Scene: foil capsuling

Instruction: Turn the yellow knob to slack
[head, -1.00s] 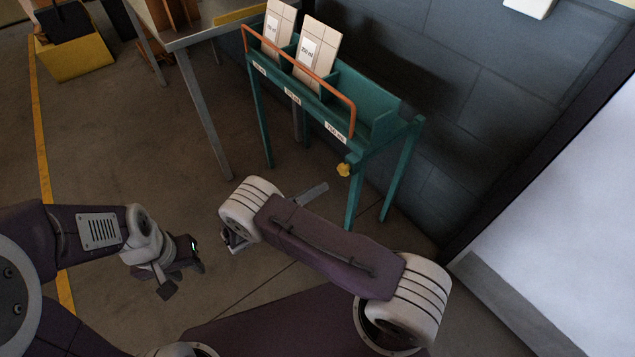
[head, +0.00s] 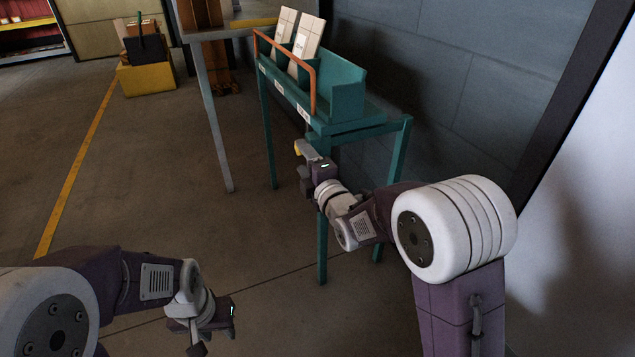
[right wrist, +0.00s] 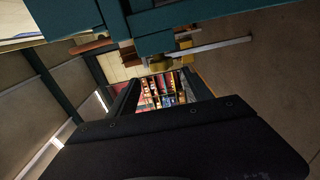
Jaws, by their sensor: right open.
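The yellow knob (head: 298,148) is at the front of the teal rack (head: 347,100), below its shelf, and is mostly hidden by my right gripper. In the right wrist view the yellow knob (right wrist: 160,65) shows just beyond the fingers, under the teal frame. My right gripper (head: 303,165) is open and close to the knob. Its dark fingers stand apart in the right wrist view (right wrist: 160,88), with nothing seen held; contact with the knob cannot be told. My left gripper (head: 216,328) is low at the left, away from the rack, and its jaw state is unclear.
Pale flat cartons (head: 305,38) stand in the rack behind an orange rail (head: 314,88). A grey-legged table (head: 213,120) stands left of the rack. A dark wall is behind it. Open floor (head: 150,190) lies to the left, with a yellow bin (head: 146,80) further back.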

